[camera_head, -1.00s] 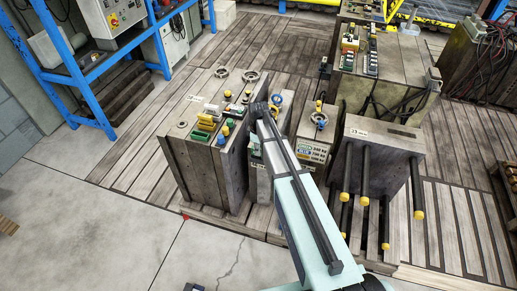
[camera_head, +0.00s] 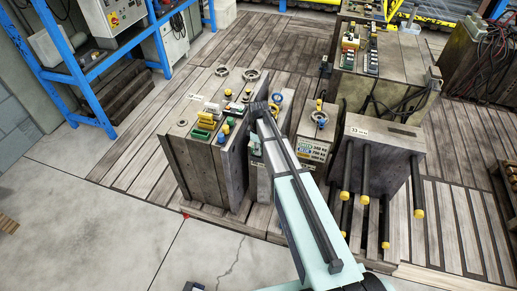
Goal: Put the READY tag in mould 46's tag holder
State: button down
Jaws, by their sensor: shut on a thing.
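My arm reaches from the bottom of the picture up to the mould blocks. Its dark end, my gripper (camera_head: 258,108), is over the narrow gap area between the large left mould (camera_head: 205,165) and a narrower mould (camera_head: 313,122) with white label plates. The fingers are too small and too hidden by the arm to make out singly. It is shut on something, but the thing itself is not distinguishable. I cannot pick out the READY tag or a tag holder. No number 46 is readable; the left mould's white label (camera_head: 195,97) is too small to read.
A mould with yellow-capped rods (camera_head: 378,150) stands close on the right. Another mould (camera_head: 385,65) with cables is behind it. A blue rack (camera_head: 85,75) stands at upper left.

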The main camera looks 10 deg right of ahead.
jog(key=shift+w+d+r, duration=0.15)
jog(key=shift+w, duration=0.1)
jog(key=shift+s+r+p, duration=0.15)
jog(key=shift+r+p, duration=1.15)
jog(key=shift+r, duration=0.85)
jog(key=shift+f, duration=0.1)
jog(key=shift+f+b, duration=0.6)
jog(key=shift+f, duration=0.6)
jog(key=shift+f+b, duration=0.4)
jog(key=shift+f, duration=0.6)
dwell(0.5)
jog(key=c, duration=1)
grip_release()
